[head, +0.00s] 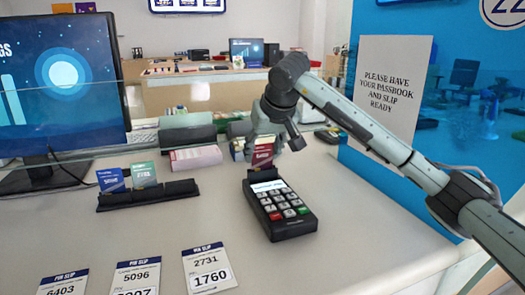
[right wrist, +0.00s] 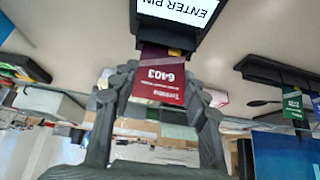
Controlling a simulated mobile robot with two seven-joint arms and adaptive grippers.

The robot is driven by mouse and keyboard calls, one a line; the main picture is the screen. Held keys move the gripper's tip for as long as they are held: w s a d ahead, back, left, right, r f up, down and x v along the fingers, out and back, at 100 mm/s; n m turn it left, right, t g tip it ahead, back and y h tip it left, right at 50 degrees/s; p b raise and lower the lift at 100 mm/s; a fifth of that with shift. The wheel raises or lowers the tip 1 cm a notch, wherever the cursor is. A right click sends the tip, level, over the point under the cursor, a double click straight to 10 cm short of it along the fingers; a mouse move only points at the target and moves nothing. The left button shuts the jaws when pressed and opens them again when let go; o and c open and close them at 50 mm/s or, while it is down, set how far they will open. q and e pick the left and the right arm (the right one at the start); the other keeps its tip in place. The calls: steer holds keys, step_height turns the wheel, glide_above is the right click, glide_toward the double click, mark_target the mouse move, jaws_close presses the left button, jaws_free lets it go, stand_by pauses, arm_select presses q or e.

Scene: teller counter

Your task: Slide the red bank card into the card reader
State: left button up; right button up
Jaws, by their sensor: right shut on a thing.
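The black card reader (head: 284,230) lies on the counter, its keypad toward me and its lit screen at the far end. In the right wrist view its screen (right wrist: 180,10) reads ENTER PIN. The red bank card (head: 262,157), numbered 6403 in the right wrist view (right wrist: 158,85), stands at the reader's far end. Its lower end meets the slot there; how deep it sits is hidden. My right gripper (head: 270,143) is shut on the card, with a finger at each side edge in the right wrist view (right wrist: 162,84). My left gripper is not in view.
A black rack (head: 150,197) left of the reader holds a blue card (head: 111,180) and a green card (head: 143,174). Several PIN slips (head: 209,268) lie at the front. A monitor (head: 62,85) stands at left, a blue panel (head: 440,110) at right.

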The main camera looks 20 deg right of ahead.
steer(key=o, duration=0.7)
steer(key=shift+o, duration=0.2)
step_height(320, 180, up, 7)
steer(key=p, duration=0.5)
stand_by(0.4)
stand_by(0.4)
